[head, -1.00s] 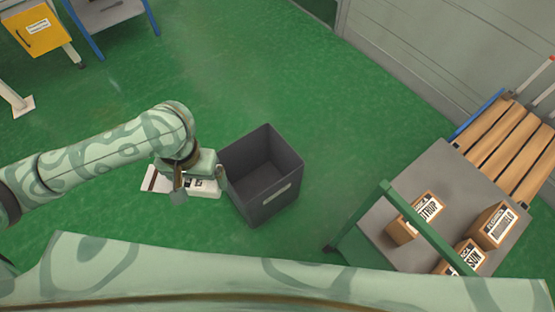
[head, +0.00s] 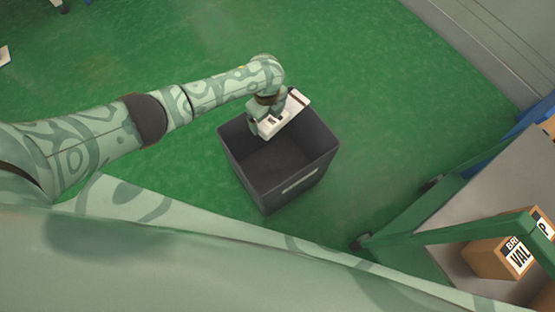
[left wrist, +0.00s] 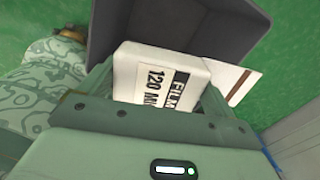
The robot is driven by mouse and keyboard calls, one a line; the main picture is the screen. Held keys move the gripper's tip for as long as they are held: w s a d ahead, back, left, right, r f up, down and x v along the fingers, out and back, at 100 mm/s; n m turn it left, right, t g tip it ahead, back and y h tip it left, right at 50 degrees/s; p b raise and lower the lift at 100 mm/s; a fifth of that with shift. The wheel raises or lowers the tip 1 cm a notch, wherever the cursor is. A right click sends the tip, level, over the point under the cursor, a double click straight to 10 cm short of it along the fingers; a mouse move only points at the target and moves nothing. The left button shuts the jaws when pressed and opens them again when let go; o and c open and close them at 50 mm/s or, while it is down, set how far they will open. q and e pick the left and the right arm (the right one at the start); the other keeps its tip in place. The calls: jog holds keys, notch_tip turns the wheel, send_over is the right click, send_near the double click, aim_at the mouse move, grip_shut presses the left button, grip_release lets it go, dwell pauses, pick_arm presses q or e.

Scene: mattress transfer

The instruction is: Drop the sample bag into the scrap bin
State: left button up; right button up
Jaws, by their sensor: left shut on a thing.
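The sample bag (head: 291,116) is white with dark print and a brown-striped end. My left gripper (head: 266,122) is shut on it, over the far rim of the scrap bin (head: 296,190). The bin is a dark grey, open-topped box standing on the green floor. In the left wrist view the bag (left wrist: 158,72) sits between the fingers, with "FILM" and "120" readable. Its striped flap (left wrist: 236,82) sticks out to the right, and the bin (left wrist: 185,22) shows behind it. My right gripper is not in view.
A grey-topped cart (head: 500,185) with a green handle bar (head: 450,232) and cardboard boxes (head: 497,258) stands at the right. Green floor (head: 350,70) lies clear behind the bin. A grey wall (head: 480,40) runs along the upper right.

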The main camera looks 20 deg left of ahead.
pick_arm(q)
notch_tip(320, 180, down, 2)
jog(key=shift+w+d+f+m+b, duration=0.15)
jog(key=shift+m+b, duration=0.25)
jog(key=shift+m, duration=0.2)
notch_tip(320, 180, down, 5)
jog(key=b, duration=0.4)
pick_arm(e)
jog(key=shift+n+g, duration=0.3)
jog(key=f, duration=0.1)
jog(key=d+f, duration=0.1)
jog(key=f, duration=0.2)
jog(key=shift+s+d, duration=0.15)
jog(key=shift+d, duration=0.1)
pick_arm(q)
jog(key=o, duration=0.8)
jog(key=shift+c, duration=0.2)
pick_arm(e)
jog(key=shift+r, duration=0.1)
